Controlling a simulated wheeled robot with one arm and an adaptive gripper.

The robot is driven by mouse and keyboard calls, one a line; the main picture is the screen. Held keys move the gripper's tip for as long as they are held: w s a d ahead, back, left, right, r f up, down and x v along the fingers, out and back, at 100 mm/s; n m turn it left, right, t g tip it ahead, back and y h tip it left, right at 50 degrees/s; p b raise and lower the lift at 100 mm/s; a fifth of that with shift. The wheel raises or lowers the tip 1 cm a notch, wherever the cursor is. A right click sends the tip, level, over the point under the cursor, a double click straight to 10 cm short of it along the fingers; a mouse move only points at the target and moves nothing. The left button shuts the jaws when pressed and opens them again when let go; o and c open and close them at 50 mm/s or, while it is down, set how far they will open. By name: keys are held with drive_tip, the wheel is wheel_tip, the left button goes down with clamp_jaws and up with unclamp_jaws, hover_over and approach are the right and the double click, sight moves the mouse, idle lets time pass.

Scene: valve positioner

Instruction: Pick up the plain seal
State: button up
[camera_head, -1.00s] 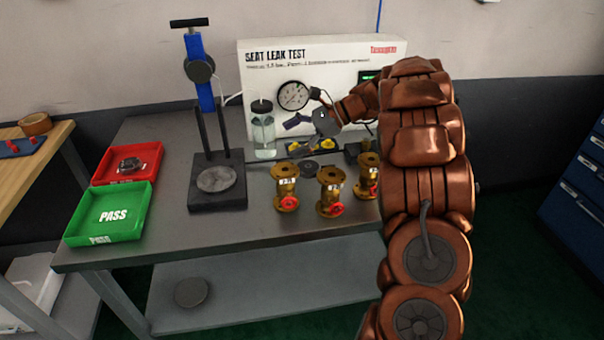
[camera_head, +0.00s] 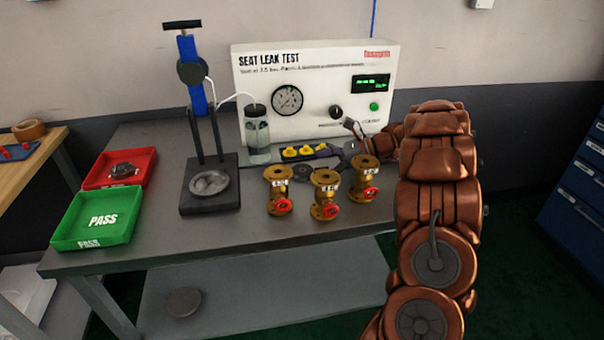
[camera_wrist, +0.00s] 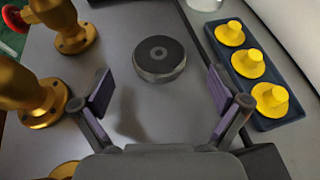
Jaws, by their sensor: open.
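A dark grey round disc with a small hole in its middle, which looks like the plain seal (camera_wrist: 159,58), lies flat on the bench in the wrist view. In the head view the disc (camera_head: 304,173) lies behind the brass valves. My gripper (camera_wrist: 160,92) is open and empty, with its two purple-padded fingers wide apart. The disc is ahead of the fingertips, roughly centred between them, and not touched. In the head view my gripper (camera_head: 343,156) is low over the bench, to the right of the disc, partly hidden by the valves and my arm.
Brass valves (camera_head: 325,195) stand close in front. A dark tray of yellow plugs (camera_head: 303,152) lies behind the disc, close to one finger in the wrist view. The leak tester (camera_head: 315,70) stands at the back. A press stand (camera_head: 210,185), red tray (camera_head: 120,168) and green tray (camera_head: 97,218) are left.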

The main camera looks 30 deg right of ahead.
sight(304, 170)
drive_tip(key=shift+x, duration=2.15)
drive_tip(key=shift+r, duration=0.1)
drive_tip(key=c, duration=1.6)
drive_tip(key=shift+c, duration=0.2)
drive_tip(key=shift+r, duration=0.1)
